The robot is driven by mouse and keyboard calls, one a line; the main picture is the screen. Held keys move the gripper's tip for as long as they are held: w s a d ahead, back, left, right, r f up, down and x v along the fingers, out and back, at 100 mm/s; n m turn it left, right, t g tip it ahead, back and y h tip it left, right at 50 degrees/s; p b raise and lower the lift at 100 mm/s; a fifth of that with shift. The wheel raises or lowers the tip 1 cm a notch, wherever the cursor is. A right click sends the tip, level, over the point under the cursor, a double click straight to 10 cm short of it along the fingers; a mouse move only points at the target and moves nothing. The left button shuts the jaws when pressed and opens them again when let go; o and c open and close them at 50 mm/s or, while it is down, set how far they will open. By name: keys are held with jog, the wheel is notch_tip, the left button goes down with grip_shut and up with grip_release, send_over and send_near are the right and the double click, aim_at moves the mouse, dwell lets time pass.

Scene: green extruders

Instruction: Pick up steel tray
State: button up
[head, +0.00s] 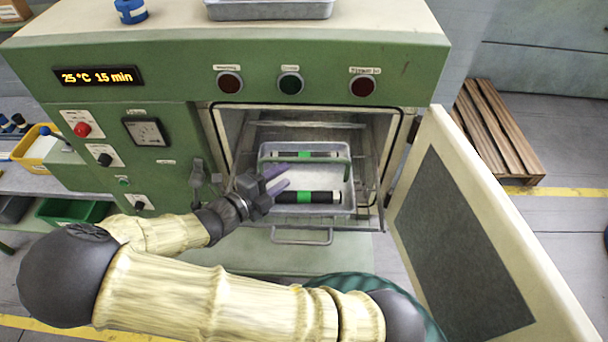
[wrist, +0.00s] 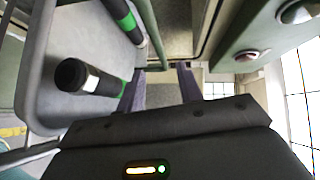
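A steel tray (head: 350,196) sits on the rack inside the open oven chamber, with a green bar handle (head: 349,166) across it. Two dark rods with green bands lie in it: one at the back (head: 322,155) and one at the front (head: 292,197). My gripper (head: 277,180) is at the tray's left side, its two purple fingers pointing right and apart. In the wrist view the tray (wrist: 45,100) fills the left, and the fingers (wrist: 158,84) are open, with the green bar near their tips. I cannot tell whether the fingers touch it.
The green oven (head: 165,180) surrounds the chamber, and its door (head: 465,240) stands open at the right. Another metal tray (head: 270,9) and a blue object (head: 131,10) are on top. A wooden pallet (head: 497,130) lies on the floor. A yellow bin (head: 38,148) is at left.

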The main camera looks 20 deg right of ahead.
aim_at(303, 161)
jog(key=p+x, duration=0.1)
jog(key=x, duration=0.5)
jog(key=shift+w+d+p, duration=0.4)
jog(key=shift+d+p, duration=0.15)
jog(key=shift+p+x, duration=0.8)
jog(key=shift+x, duration=1.15)
jog(key=shift+w+a+f, duration=0.1)
jog(key=shift+a+f, duration=0.05)
jog(key=shift+f, duration=0.05)
jog(key=shift+c, duration=0.3)
grip_shut()
